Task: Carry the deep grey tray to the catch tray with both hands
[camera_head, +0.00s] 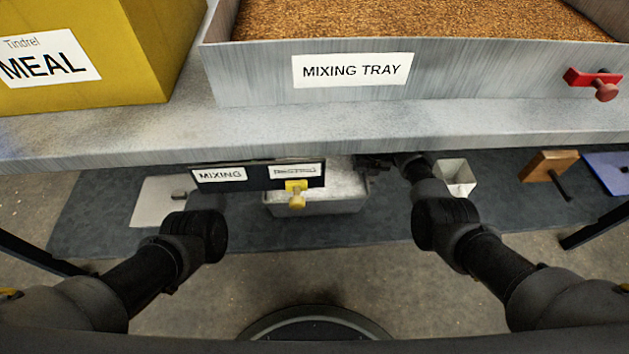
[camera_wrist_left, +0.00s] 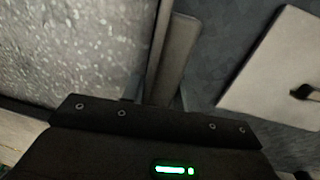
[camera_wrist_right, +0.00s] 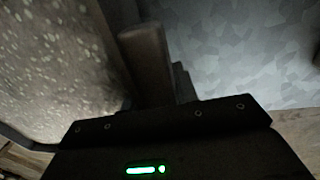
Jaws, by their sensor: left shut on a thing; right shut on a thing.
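A grey tray (camera_head: 345,192) with a pale speckled inside shows low under the bench, partly covered by a dark label strip. Its speckled inside fills the left of the left wrist view (camera_wrist_left: 70,45) and of the right wrist view (camera_wrist_right: 50,60). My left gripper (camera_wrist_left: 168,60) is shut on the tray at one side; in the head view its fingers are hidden. My right gripper (camera_wrist_right: 140,65) is shut at the other side; in the head view it lies at the tray's right (camera_head: 375,164). I cannot make out a separate catch tray.
The bench edge (camera_head: 480,127) overhangs, bearing a mixing tray (camera_head: 250,75) and a yellow meal box (camera_head: 150,50). A pale board (camera_head: 150,205), white container (camera_head: 458,175), wooden block (camera_head: 545,165) and blue board (camera_head: 612,172) lie below.

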